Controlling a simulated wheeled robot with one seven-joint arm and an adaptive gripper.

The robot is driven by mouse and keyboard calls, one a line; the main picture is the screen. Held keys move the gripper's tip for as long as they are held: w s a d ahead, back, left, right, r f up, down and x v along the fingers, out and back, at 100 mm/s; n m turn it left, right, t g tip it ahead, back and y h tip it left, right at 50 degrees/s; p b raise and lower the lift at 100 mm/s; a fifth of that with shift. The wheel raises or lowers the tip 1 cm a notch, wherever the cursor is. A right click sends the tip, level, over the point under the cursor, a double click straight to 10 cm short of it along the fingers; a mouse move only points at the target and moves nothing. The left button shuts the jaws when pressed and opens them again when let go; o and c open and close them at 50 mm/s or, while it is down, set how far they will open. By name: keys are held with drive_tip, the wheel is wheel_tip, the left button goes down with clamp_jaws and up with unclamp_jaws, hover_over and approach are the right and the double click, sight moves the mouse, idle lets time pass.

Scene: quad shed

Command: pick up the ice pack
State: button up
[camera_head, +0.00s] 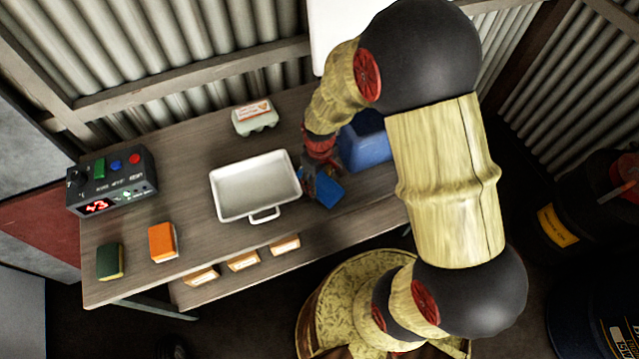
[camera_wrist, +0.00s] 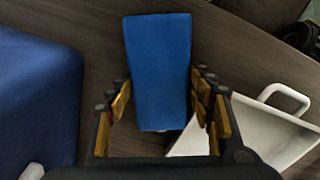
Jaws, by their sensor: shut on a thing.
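The ice pack (camera_wrist: 158,65) is a blue, flat-sided block in the wrist view, between the two fingers of my gripper (camera_wrist: 163,100). The fingers are shut on its sides, and its far end sticks out beyond them. In the head view the ice pack (camera_head: 329,189) shows as a small tilted blue piece under my gripper (camera_head: 314,180), just right of the white tray. My gripper partly hides it there. I cannot tell whether it touches the table.
The white handled tray (camera_head: 254,184) is close on the left. A larger blue box (camera_head: 364,144) stands behind, partly hidden by my arm.

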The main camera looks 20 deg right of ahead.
drive_tip(key=c, duration=0.8)
